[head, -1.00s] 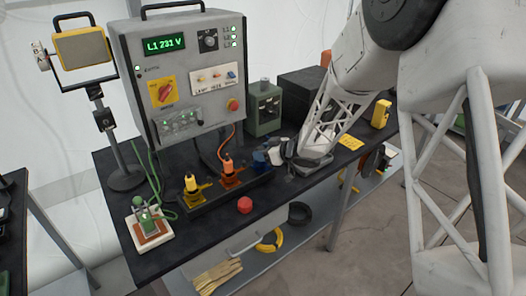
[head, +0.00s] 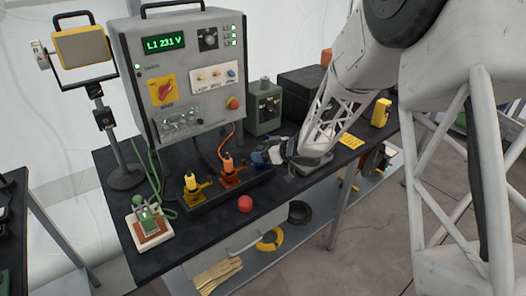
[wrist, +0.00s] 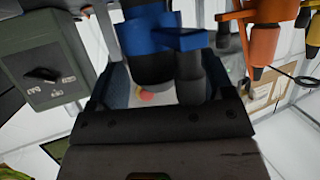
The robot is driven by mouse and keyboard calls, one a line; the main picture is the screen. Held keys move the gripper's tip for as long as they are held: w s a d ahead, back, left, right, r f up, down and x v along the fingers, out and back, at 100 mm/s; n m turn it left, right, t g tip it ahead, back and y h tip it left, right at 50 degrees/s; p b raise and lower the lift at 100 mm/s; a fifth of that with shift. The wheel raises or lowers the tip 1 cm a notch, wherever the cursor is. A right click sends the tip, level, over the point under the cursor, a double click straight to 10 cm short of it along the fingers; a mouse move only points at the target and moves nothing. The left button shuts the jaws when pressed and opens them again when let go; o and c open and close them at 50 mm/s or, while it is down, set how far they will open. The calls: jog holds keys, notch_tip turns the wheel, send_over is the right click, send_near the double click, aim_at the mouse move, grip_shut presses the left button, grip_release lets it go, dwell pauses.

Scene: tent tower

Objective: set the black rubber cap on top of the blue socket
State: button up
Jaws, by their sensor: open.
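The blue socket (wrist: 150,32) is in the upper middle of the wrist view, which looks upside down, with its blue side flap beside it. A black cylindrical piece (wrist: 148,66), apparently the black rubber cap, is in line with the socket's end. It seems to be seated there, but I cannot tell exactly how. My gripper (wrist: 165,85) is open, its two fingers on either side of this black piece. In the head view my gripper (head: 272,156) is right beside the blue socket (head: 257,159). The cap cannot be made out there.
Yellow (head: 191,183) and orange (head: 228,170) connectors stand left of the blue socket. A grey control panel (head: 185,75) and a green box (head: 264,106) stand behind.

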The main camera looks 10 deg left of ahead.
jog(key=v, duration=1.2)
jog(key=shift+r, duration=0.35)
jog(key=shift+r, duration=0.15)
jog(key=s+d+r+m+t+h, duration=0.1)
jog(key=d+r+m+t+h, duration=0.45)
jog(key=d+r, duration=0.35)
jog(key=s+d+r+m+h, duration=0.4)
jog(key=s+d+h, duration=0.3)
jog(key=s+d, duration=0.25)
jog(key=s+m+g, duration=0.4)
jog(key=s+g, duration=0.4)
jog(key=s, duration=2.1)
jog(key=shift+s+d+f, duration=0.15)
jog(key=shift+s+d, duration=0.05)
jog(key=shift+d, duration=0.25)
